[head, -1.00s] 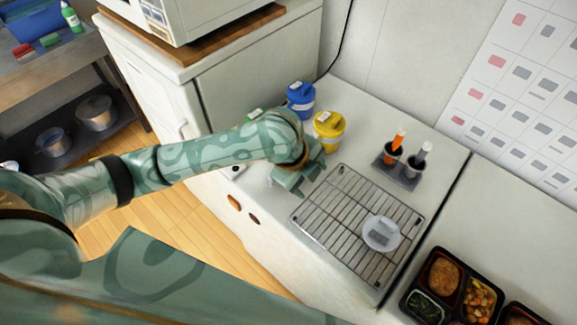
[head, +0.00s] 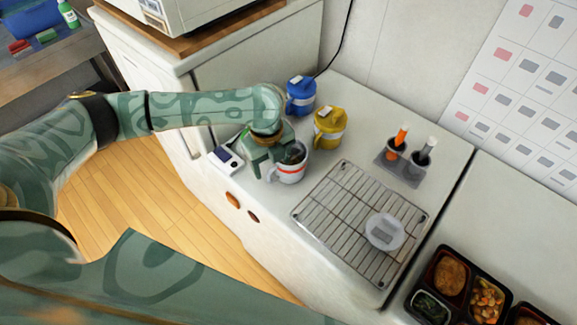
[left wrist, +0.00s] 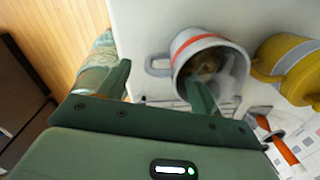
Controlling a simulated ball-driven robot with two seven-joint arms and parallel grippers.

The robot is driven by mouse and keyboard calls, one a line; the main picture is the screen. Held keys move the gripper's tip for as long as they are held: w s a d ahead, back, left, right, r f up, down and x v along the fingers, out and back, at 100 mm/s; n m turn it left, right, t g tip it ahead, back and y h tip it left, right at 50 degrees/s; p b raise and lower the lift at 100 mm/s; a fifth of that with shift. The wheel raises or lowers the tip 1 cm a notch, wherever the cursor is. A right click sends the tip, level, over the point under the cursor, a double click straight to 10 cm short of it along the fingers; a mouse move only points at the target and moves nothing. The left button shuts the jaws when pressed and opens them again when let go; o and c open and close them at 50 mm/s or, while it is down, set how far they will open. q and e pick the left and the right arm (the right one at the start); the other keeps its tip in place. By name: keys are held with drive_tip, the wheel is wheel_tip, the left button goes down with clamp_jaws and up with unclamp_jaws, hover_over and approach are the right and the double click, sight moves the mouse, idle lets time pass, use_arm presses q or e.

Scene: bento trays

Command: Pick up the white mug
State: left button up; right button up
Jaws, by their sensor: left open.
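The white mug (head: 292,176) with an orange-red band stands upright on the counter in the head view, partly hidden by my left gripper (head: 271,164). In the left wrist view the mug (left wrist: 188,42) shows its open mouth, with its handle pointing left. My left gripper is open. One finger overlaps the mug's mouth and seems to reach into it; the other is outside, left of the handle. The handle lies between the two fingers. I cannot tell whether either finger touches the mug. My right gripper is in neither view.
A yellow lidded mug (head: 328,128) and a blue one (head: 301,96) stand behind the white mug. A wire rack (head: 335,205) with a clear lid (head: 384,232) lies to the right. A small device (head: 226,159) sits left of the gripper, near the counter's edge.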

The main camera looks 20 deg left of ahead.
sight(274, 179)
use_arm(q)
drive_tip(key=f+b, duration=0.1)
drive_tip(key=f, duration=0.3)
drive_tip(key=shift+d+f+b, duration=0.2)
drive_tip(key=shift+f+b, duration=0.05)
drive_tip(key=shift+b, duration=0.1)
drive_tip(key=shift+f, duration=0.45)
drive_tip(key=shift+r, duration=0.1)
drive_tip(key=c, duration=1.3)
clamp_jaws()
drive_tip(key=shift+r, duration=0.15)
